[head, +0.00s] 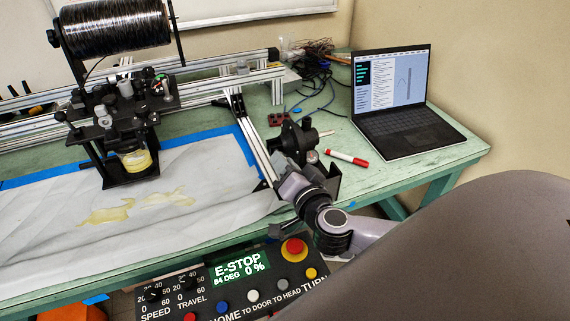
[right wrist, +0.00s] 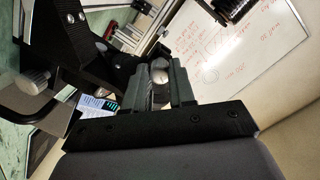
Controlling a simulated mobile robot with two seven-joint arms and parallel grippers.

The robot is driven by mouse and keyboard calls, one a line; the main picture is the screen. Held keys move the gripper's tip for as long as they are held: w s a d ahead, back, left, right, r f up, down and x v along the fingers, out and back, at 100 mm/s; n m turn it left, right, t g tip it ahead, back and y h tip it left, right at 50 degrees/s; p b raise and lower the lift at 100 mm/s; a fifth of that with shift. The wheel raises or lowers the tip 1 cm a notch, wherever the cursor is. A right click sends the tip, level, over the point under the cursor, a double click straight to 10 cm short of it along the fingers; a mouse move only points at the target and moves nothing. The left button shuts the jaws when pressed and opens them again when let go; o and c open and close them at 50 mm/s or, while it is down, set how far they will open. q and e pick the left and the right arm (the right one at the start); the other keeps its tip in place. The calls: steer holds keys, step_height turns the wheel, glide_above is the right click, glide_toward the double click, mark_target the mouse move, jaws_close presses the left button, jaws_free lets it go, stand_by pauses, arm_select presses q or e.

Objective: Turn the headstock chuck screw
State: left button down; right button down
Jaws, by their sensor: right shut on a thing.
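The headstock (head: 290,141) is a black block with a round chuck, at the right end of the metal rail frame on the green table. My right gripper (head: 313,166) is close against its near side, below the chuck. In the right wrist view my gripper (right wrist: 160,84) is shut on a small grey metal knob, which appears to be the chuck screw (right wrist: 158,75). The fingers hide most of it. Black headstock parts (right wrist: 95,45) stand to the left there, with a second grey knob (right wrist: 34,82). My left gripper is not in view.
A red-and-white marker (head: 347,158) and an open laptop (head: 400,105) lie to the right. A control panel (head: 232,285) reading E-STOP, with a red button (head: 294,250), is in front. A carriage (head: 128,125) and black tow spool (head: 115,27) stand left. Cables (head: 318,65) lie behind.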

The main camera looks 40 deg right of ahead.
stand_by(0.4)
steer(key=c, duration=1.2)
jaws_free()
steer(key=shift+s, duration=0.1)
steer(key=shift+v, duration=3.5)
steer(key=shift+a, duration=0.1)
